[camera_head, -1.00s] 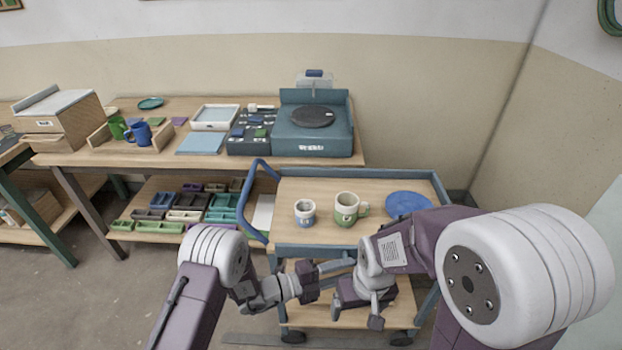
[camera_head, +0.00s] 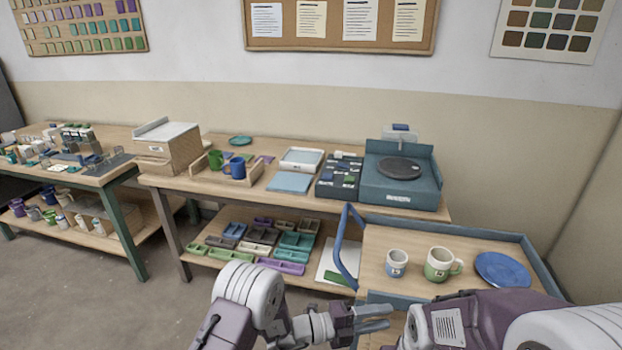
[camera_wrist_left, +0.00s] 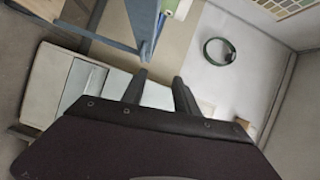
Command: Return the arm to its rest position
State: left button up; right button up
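My left gripper (camera_head: 384,317) is at the bottom middle of the head view, in front of the trolley's near side. Its two fingers stand apart with nothing between them. The left wrist view also shows the fingers (camera_wrist_left: 159,84) apart and empty. My right arm comes in from the lower right corner of the head view. Its gripper is not visible there.
A trolley (camera_head: 545,265) carries a small blue-white cup (camera_head: 397,262), a green-white mug (camera_head: 440,266) and a blue plate (camera_head: 503,269). A bench (camera_head: 215,188) behind holds a teal wheel unit (camera_head: 400,185), a wooden caddy (camera_head: 258,173) and trays. Open floor lies left.

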pick_arm(q)
jog(key=a+r+m+p, duration=0.2)
jog(key=a+r+p, duration=0.2)
jog(key=r, duration=1)
jog(key=s+a+r+m+g+y+p, duration=0.2)
jog(key=s+a+r+m+g+p, duration=0.15)
jog(key=s+m, duration=0.3)
jog(key=s+a+f+m+y+p, duration=0.1)
jog(key=s+a+f+m+y, duration=0.3)
jog(key=a+m, duration=0.45)
jog(key=s+a+f+m+y+p, duration=0.1)
jog(key=s+a+m+y, duration=0.5)
jog(key=a+m, duration=0.25)
jog(key=w+a+f+m+y, duration=0.1)
jog(key=a+m+y, duration=0.1)
jog(key=a+m, duration=0.3)
jog(key=a+f+m+t+y, duration=0.1)
jog(key=a+f+m+y, duration=0.1)
jog(key=a+m, duration=0.3)
jog(key=m, duration=0.4)
jog(key=shift+w+f+y, duration=0.2)
jog(key=shift+w+y, duration=0.2)
